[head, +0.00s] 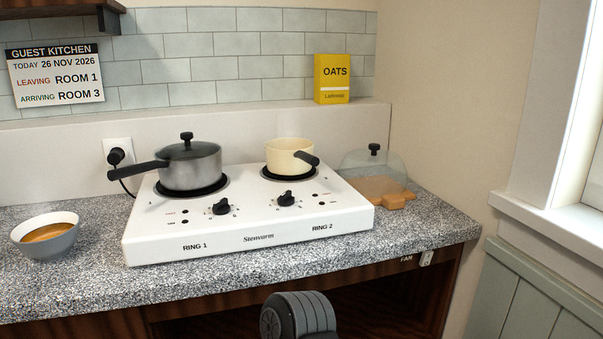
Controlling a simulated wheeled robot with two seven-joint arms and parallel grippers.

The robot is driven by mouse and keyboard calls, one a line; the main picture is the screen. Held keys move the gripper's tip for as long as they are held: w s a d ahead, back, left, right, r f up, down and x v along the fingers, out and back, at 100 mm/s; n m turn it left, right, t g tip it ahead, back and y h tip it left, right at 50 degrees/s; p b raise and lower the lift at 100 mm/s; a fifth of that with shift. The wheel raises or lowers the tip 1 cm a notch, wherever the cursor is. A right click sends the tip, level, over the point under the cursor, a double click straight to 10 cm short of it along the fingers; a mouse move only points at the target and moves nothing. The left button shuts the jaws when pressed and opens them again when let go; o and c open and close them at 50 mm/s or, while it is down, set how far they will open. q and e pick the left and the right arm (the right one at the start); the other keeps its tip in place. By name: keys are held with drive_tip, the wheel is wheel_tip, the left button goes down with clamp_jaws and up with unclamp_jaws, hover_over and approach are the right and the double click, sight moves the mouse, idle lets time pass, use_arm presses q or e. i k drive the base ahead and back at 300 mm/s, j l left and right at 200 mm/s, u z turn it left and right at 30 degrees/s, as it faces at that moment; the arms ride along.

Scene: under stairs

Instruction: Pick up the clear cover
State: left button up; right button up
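The clear cover (353,163) is a see-through dome with a black knob on top. It stands upright at the right end of the counter, just right of the white hob. An orange-brown wooden board (398,201) shows through and under it, with its handle end sticking out at the front right. I cannot tell whether anything else lies under the dome. Neither of my grippers shows in the head view. A dark grey rounded part at the bottom middle seems to be mine, and no fingers show on it.
The white two-ring hob (255,238) holds a grey lidded pot (192,170) and a cream pan (288,157). A bowl of brown food (46,238) stands at left. A yellow oats box (332,80) stands on the back ledge. The speckled counter (428,215) is clear right of the board.

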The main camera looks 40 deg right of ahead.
sight(375, 172)
drive_tip(key=i+z, duration=0.1)
drive_tip(key=z, duration=2.5)
